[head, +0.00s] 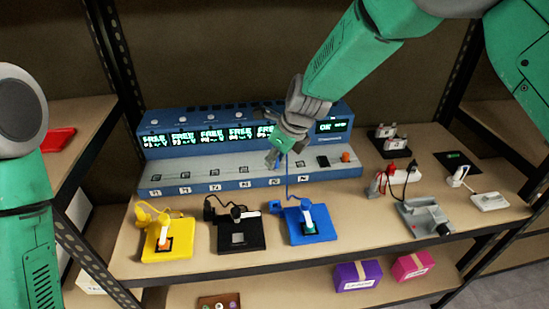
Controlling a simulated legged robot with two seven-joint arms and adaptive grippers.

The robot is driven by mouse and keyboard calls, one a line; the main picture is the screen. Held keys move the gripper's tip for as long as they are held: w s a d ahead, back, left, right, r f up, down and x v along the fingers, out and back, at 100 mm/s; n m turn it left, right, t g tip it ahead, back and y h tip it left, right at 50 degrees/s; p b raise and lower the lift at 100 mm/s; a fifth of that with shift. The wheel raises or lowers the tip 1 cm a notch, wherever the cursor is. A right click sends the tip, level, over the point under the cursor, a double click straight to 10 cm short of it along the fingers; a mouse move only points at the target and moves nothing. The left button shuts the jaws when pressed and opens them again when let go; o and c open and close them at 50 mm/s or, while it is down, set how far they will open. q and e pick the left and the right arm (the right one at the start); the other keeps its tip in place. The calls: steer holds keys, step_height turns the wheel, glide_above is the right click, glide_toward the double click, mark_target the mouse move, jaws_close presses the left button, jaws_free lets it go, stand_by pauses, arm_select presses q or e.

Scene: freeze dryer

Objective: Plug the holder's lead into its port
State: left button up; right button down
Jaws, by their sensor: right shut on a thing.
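I cannot tell whether the plug touches a port. Several displays read FREE. My left arm is at the left edge; its gripper is out of view.
A yellow holder (178,247) and a black holder (251,234) stand left of the blue one. A grey holder (415,217), red and white plugs (384,172) and a white device (489,201) stand to the right. Purple (357,276) and pink boxes (411,266) are below.

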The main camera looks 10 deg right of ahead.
steer(key=w+a, duration=0.6)
steer(key=a, duration=0.2)
steer(key=shift+w+a, duration=0.35)
steer(key=shift+a, duration=0.05)
stand_by(0.3)
